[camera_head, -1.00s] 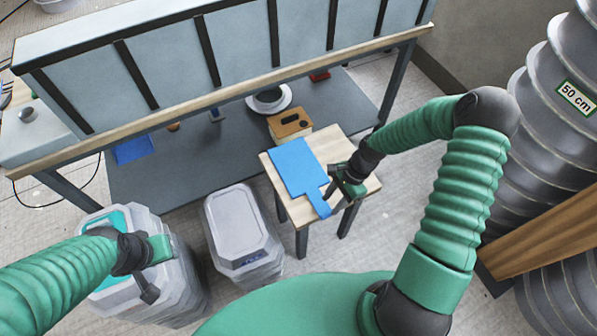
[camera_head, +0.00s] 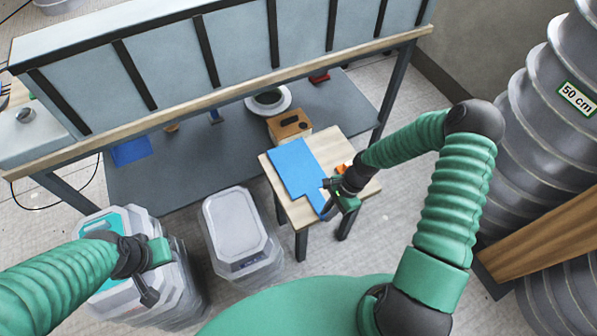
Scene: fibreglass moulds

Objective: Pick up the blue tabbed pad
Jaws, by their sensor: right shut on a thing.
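The blue tabbed pad (camera_head: 296,168) lies on the small wooden table (camera_head: 333,150), its tab toward the front. My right gripper (camera_head: 329,196) is at the tab and shut on it, hiding most of the tab. The pad looks flat on the table top; I cannot tell any lift. My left gripper (camera_head: 153,275) hangs over the stacked grey tubs at the lower left, away from the pad. Its fingers are too small and dark to tell open from shut.
A wooden box with dark slots (camera_head: 289,124) stands behind the table. An orange object (camera_head: 342,168) lies beside my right gripper. Lidded grey tubs (camera_head: 237,229) stand left of the table. A large ribbed grey column (camera_head: 545,130) stands at the right.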

